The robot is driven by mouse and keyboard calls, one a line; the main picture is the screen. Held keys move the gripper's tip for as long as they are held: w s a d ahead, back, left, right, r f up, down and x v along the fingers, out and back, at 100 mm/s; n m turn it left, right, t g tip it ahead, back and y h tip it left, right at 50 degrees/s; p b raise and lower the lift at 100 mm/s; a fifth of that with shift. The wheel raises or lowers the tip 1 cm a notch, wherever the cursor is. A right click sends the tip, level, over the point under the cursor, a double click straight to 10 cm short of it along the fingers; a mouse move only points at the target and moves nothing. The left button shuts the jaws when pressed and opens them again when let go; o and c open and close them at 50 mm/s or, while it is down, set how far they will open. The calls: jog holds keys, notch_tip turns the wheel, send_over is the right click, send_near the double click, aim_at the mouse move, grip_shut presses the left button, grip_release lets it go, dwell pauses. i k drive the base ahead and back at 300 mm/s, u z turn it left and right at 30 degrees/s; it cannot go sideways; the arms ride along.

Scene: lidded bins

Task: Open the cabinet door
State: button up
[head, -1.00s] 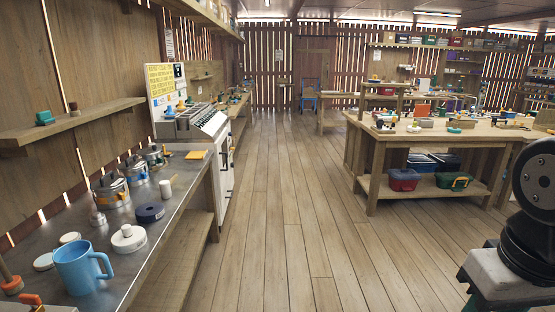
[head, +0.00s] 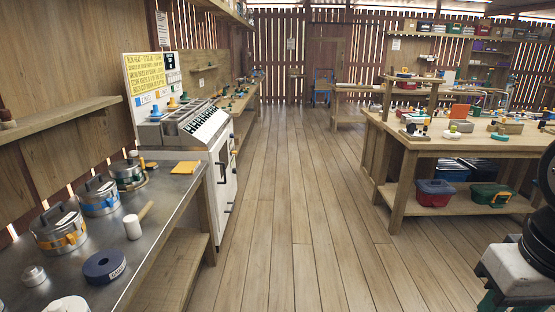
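A white cabinet (head: 221,185) stands on the left, past the end of the metal-topped bench. Its front faces the aisle and carries dark handles (head: 228,204). Its doors look shut, seen at a steep angle. Slanted lidded bins (head: 184,118) and a black-and-white labelled panel are on its top. My gripper is not in view; only a part of my arm shows at the right edge.
The metal bench (head: 150,232) on the left holds pots (head: 58,229), a blue tape roll (head: 104,267) and a mallet (head: 133,226). A wooden workbench (head: 405,165) with bins below stands right. The plank floor (head: 290,210) between is clear.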

aim_at(220, 154)
jog(key=i, duration=4)
jog(key=u, duration=1.9)
